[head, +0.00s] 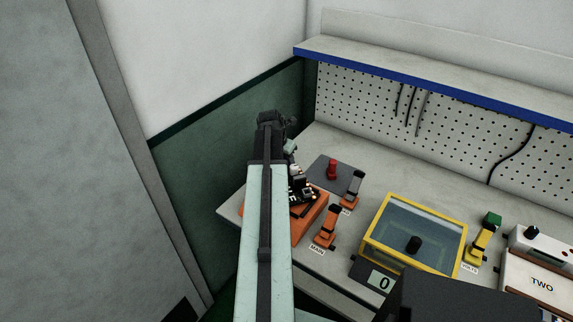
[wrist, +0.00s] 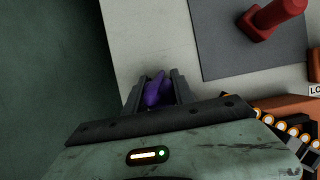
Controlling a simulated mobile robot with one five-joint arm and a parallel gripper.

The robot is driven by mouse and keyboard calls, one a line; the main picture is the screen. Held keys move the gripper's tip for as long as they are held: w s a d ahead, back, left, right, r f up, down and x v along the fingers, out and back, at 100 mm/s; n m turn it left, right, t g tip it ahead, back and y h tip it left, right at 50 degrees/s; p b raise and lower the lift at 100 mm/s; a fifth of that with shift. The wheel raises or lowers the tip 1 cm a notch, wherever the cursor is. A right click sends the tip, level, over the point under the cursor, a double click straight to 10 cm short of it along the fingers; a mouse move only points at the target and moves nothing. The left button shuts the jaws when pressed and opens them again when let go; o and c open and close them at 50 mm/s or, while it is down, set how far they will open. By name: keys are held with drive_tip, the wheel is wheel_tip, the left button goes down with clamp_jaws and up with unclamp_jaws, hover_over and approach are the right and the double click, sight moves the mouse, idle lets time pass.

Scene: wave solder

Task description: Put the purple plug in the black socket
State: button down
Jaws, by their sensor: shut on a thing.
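The purple plug (wrist: 157,91) sits between the two dark fingers of my gripper (wrist: 155,88), which is shut on it. In the wrist view they are over the left edge of the pale bench. In the head view my gripper (head: 277,118) is at the far end of my arm, near the green wall, and the plug is hidden there. I cannot pick out the black socket for certain. My arm covers part of the bench's left end.
An orange unit (head: 312,216) with black parts stands beside my arm. A red object (head: 332,170) stands on a grey mat (wrist: 218,58). Two orange-and-black levers (head: 326,228) are nearby. A yellow-framed glass box (head: 412,232) is farther right, below a blue-edged shelf (head: 430,80).

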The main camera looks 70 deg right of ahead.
drive_tip(key=c, duration=1.1)
unclamp_jaws()
drive_tip(key=shift+r, duration=0.1)
drive_tip(key=shift+o, duration=0.2)
drive_tip(key=shift+r, duration=0.1)
drive_tip(key=p+v, duration=1.1)
drive_tip(key=v, duration=0.1)
